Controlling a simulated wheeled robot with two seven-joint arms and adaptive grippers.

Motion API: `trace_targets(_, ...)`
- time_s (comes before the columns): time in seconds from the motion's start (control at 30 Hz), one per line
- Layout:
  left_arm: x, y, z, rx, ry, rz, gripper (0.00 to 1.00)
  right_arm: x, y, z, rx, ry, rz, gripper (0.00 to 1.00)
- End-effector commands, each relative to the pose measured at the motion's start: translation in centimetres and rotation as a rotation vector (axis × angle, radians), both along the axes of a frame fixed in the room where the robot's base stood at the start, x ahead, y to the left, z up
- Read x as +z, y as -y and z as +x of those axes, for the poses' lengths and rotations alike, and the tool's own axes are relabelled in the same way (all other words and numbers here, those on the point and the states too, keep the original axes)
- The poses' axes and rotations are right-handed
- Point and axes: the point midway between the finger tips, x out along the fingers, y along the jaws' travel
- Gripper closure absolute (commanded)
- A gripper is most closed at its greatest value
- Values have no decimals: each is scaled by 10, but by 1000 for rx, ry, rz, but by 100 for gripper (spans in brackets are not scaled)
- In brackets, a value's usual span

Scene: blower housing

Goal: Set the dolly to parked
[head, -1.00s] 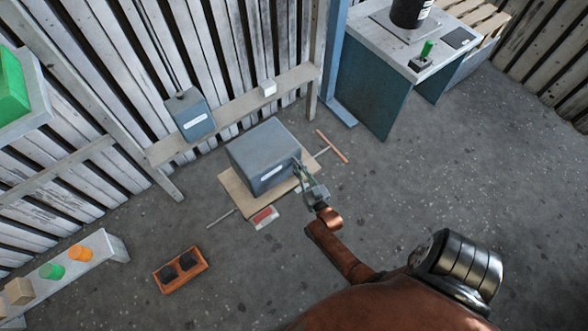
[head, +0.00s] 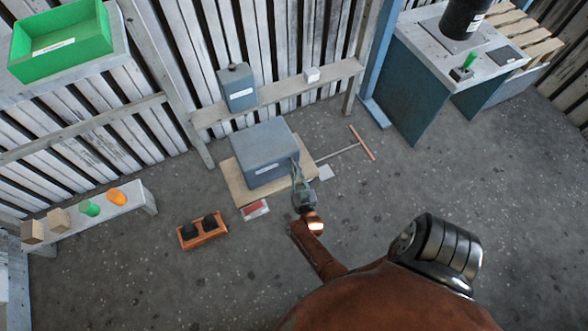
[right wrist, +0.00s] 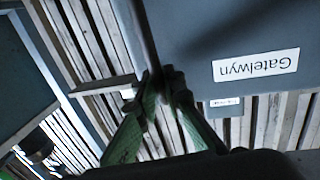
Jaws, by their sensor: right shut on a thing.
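The dolly appears to be the flat tan board (head: 237,184) on the floor, carrying a big grey box (head: 265,148) with a white label. The label reads "Gatelwyn" on the grey box in the right wrist view (right wrist: 285,30). My right gripper (head: 297,178) is at the box's right front edge. Its green fingers (right wrist: 160,85) come together at that edge, and the exact contact is partly hidden. A red and white plate (head: 255,209) shows at the board's front edge. My left gripper is out of view.
A thin rod with an orange crosspiece (head: 362,142) sticks out right of the board. An orange tray with black parts (head: 203,231) lies at front left. A low bench (head: 130,202) stands left, a shelf (head: 285,90) behind, a blue-sided table (head: 420,95) at back right.

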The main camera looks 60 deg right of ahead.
Motion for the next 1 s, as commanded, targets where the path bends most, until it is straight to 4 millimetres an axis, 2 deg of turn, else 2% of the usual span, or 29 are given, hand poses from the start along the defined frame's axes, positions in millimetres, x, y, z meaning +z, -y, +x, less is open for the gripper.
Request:
trace_targets(0.17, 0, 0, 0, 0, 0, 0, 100, -2, -6, 2, 7, -3, 5, 100)
trace_targets(0.2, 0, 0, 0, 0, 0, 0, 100, -2, -7, 2, 8, -3, 6, 91)
trace_targets(0.47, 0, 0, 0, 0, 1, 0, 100, -2, -5, 2, 6, -2, 6, 73)
trace_targets(0.77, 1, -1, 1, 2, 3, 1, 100, -1, -3, -1, 3, -1, 3, 73)
trace_targets(1.0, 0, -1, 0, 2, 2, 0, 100, -2, -22, -22, 3, -2, 5, 73)
